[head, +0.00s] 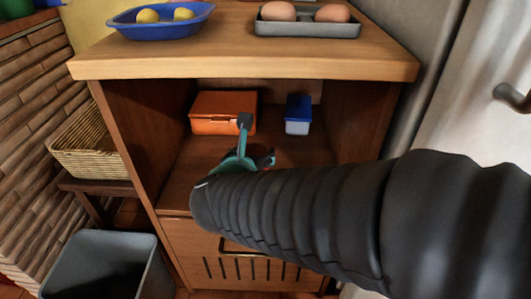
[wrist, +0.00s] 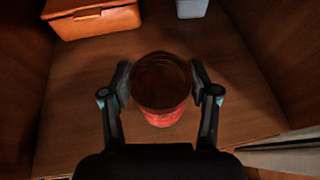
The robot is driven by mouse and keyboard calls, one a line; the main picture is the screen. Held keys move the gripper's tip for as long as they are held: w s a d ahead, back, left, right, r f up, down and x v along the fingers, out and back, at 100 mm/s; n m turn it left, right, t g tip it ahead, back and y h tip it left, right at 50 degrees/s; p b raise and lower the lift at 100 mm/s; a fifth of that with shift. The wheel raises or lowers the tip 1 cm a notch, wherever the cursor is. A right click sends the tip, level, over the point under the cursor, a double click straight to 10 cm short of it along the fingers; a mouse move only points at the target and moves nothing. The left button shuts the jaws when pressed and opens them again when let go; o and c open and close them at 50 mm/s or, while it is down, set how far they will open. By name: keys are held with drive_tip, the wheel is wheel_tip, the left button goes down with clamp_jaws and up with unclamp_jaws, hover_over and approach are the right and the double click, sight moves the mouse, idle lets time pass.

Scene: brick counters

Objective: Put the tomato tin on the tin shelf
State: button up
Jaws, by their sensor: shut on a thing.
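The tomato tin (wrist: 162,112), round with a dark top and a red side, sits between the two fingers of my gripper (wrist: 161,82) in the wrist view. The fingers are shut on it from left and right. In the head view my gripper (head: 244,150) is inside the open compartment of the wooden cabinet, above its shelf board (head: 298,152). The tin is hidden there behind my arm and gripper. The board shows below the tin in the wrist view (wrist: 85,110). I cannot tell whether the tin touches it.
An orange box (head: 210,112) and a blue-lidded box (head: 298,115) stand at the compartment's back. Side walls and the wooden top (head: 240,62) enclose it. A blue tray (head: 125,27) and a grey tray (head: 300,30) stand above. A wicker basket (head: 90,150) and grey bin (head: 100,270) are left.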

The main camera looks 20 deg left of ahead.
drive_tip(key=shift+f, duration=1.55)
drive_tip(key=shift+f+b, duration=0.25)
drive_tip(key=shift+b, duration=0.25)
drive_tip(key=o, duration=1.4)
drive_tip(key=shift+s+r+p, duration=0.2)
drive_tip(key=shift+r+p, duration=0.1)
drive_tip(key=shift+r, duration=0.05)
drive_tip(key=p+v, duration=0.1)
drive_tip(key=v, duration=1)
drive_tip(key=shift+s, duration=0.25)
drive_tip(key=shift+r, duration=0.1)
